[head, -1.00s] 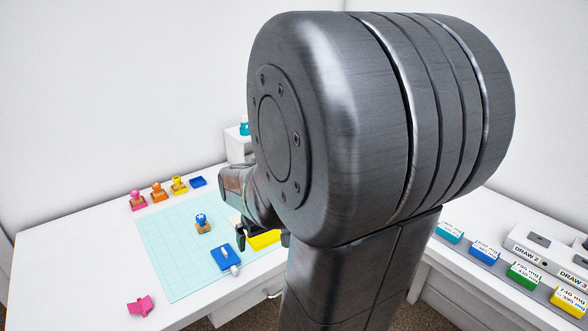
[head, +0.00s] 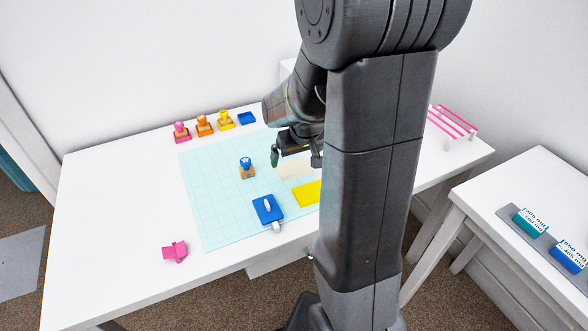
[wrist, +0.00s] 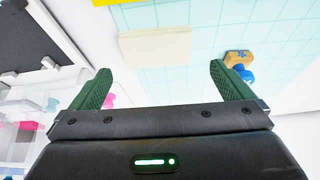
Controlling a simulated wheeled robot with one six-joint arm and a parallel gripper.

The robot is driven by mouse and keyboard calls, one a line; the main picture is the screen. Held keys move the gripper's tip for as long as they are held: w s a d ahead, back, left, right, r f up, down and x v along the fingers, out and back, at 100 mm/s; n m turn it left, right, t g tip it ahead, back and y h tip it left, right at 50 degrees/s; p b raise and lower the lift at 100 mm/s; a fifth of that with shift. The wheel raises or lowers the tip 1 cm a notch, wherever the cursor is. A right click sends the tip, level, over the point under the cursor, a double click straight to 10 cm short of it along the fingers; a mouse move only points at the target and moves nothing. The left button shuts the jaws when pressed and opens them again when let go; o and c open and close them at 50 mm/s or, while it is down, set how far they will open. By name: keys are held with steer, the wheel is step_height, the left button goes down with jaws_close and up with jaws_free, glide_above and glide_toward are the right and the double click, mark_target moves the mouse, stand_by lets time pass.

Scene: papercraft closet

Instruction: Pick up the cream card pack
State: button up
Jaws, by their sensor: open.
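The cream card pack (head: 296,171) lies flat on the pale teal cutting mat (head: 215,205), behind the yellow pack (head: 308,194). My gripper (head: 295,158) is over the mat at the cream pack's far side, fingers apart and empty. My arm hides the mat's right part. In the wrist view, the cream pack (wrist: 155,47) is beyond the fingertips, between their lines. My gripper (wrist: 160,70) is open there and apart from the pack.
A blue-topped stamp (head: 247,168) stands left of my gripper; it also shows by the right finger in the wrist view (wrist: 238,62). A blue item (head: 268,209) lies near the mat's front. Several stamps stand at the back. The table's left side is mostly clear.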

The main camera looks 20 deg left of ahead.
mark_target(294, 167)
steer(key=shift+d+x, duration=0.1)
steer(key=shift+x, duration=1.35)
steer(key=shift+d+x, duration=0.15)
steer(key=shift+x, duration=1.3)
steer(key=c, duration=0.8)
